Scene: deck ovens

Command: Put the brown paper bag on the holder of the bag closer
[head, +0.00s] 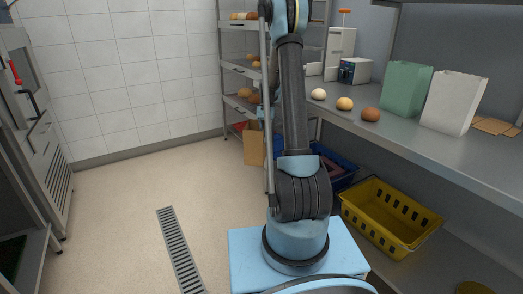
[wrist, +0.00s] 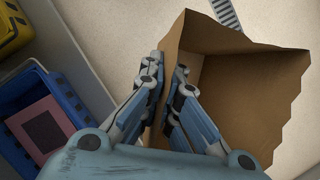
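The brown paper bag (head: 253,146) hangs low past my arm in the head view, its right part hidden behind the arm. In the wrist view the open-topped brown paper bag (wrist: 240,85) fills the right half. My gripper (wrist: 165,72) has one finger outside and one inside the bag's left wall, closed on that wall near the rim. In the head view my gripper is hidden behind my arm. A blue-and-dark boxy device (head: 354,70) stands at the back of the counter; I cannot tell whether it is the bag closer, and no holder is clearly visible.
The counter (head: 425,145) at right carries a green bag (head: 403,88), a white bag (head: 453,102) and three buns (head: 344,104). Below are a yellow basket (head: 388,218) and a blue crate (wrist: 35,112). A bread rack (head: 240,72) stands behind. The floor at left is clear.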

